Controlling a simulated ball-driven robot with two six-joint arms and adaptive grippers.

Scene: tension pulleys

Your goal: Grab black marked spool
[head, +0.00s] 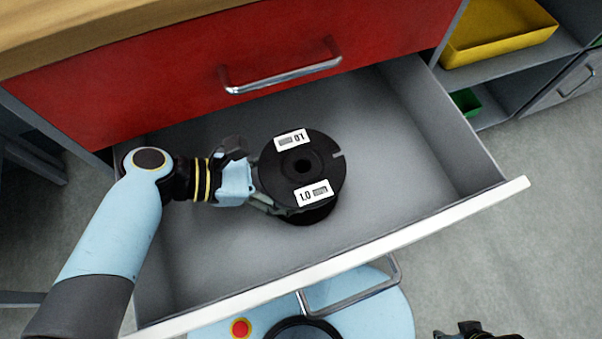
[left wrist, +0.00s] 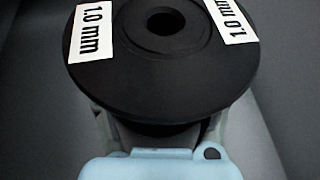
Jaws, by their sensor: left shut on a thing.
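The black spool (head: 302,168) with white "1.0" labels is in the open grey drawer (head: 400,150). In the left wrist view the black spool (left wrist: 150,60) fills the top, its labels reading "1.0 mm". My left gripper (head: 278,203) reaches in from the left and is shut on the spool below its top flange. In the left wrist view the left gripper (left wrist: 158,135) has its fingers on either side of the spool's core, partly hidden by the flange. Whether the spool touches the drawer floor cannot be told. A small part of my right arm shows at the bottom right; its fingers cannot be made out.
A closed red drawer (head: 230,60) with a metal handle (head: 282,77) is above the open one. The white front edge (head: 430,216) of the open drawer is nearest. A yellow tray (head: 500,35) and a green bin (head: 466,102) sit on shelves at right. The drawer's right side is clear.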

